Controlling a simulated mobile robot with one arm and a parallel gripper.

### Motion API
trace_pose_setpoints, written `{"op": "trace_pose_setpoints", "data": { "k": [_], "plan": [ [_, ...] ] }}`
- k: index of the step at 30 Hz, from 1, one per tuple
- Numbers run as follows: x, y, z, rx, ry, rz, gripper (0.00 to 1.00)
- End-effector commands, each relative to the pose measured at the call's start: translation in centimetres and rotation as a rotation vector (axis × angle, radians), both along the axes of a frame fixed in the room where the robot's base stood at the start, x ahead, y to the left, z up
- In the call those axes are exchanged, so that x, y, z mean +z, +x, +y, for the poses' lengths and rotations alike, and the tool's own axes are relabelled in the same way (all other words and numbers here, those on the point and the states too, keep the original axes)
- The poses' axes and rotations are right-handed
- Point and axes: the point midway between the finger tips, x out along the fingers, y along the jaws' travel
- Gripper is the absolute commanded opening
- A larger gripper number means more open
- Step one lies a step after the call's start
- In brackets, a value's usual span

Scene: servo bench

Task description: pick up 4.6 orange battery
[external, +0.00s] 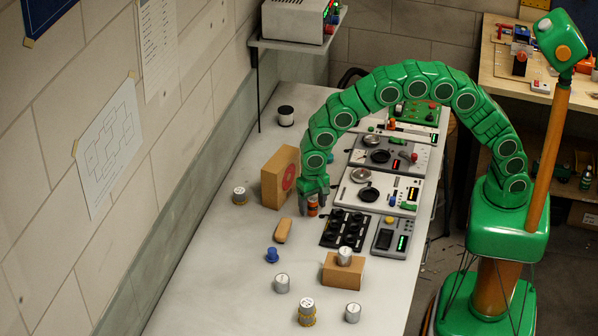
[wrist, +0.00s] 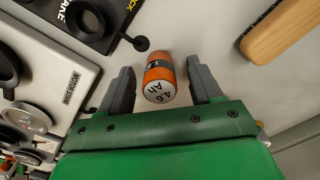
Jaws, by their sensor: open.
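The orange battery (wrist: 160,78) stands out in the wrist view, with a dark band and the marking "4.6 Ah" on its pale end. My gripper (wrist: 162,85) is open, with one grey finger on each side of the battery and a gap on both sides. In the external view the battery (external: 312,206) shows as a small orange piece on the bench, just at the fingers of my gripper (external: 314,194). The fingers hide part of it there.
A cardboard box (external: 280,178) stands close behind my gripper. A tan wooden piece (external: 283,230) lies in front. Several metal cylinders stand nearer the camera, one on a small box (external: 343,271).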

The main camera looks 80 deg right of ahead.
Motion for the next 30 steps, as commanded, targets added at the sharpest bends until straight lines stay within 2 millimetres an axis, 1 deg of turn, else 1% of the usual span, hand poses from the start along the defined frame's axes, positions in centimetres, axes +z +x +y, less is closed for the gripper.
{"op": "trace_pose_setpoints", "data": {
  "k": [2, 3, 8, 15, 24, 26, 30],
  "plan": [
    [0.0, 0.0, 0.0, 0.0, 0.0, 0.0, 0.64],
    [0.0, 0.0, 0.0, 0.0, 0.0, 0.0, 0.61],
    [0.1, 0.0, 0.0, 0.0, 0.0, 0.0, 0.37],
    [0.1, 0.0, 0.0, 0.0, 0.0, 0.0, 0.0],
    [0.3, 0.0, 0.0, 0.0, -0.001, -0.001, 0.0],
    [0.6, 0.0, 0.0, 0.0, 0.0, -0.001, 0.0],
    [2.1, 0.0, 0.0, 0.001, -0.001, -0.001, 0.0]
  ]
}}
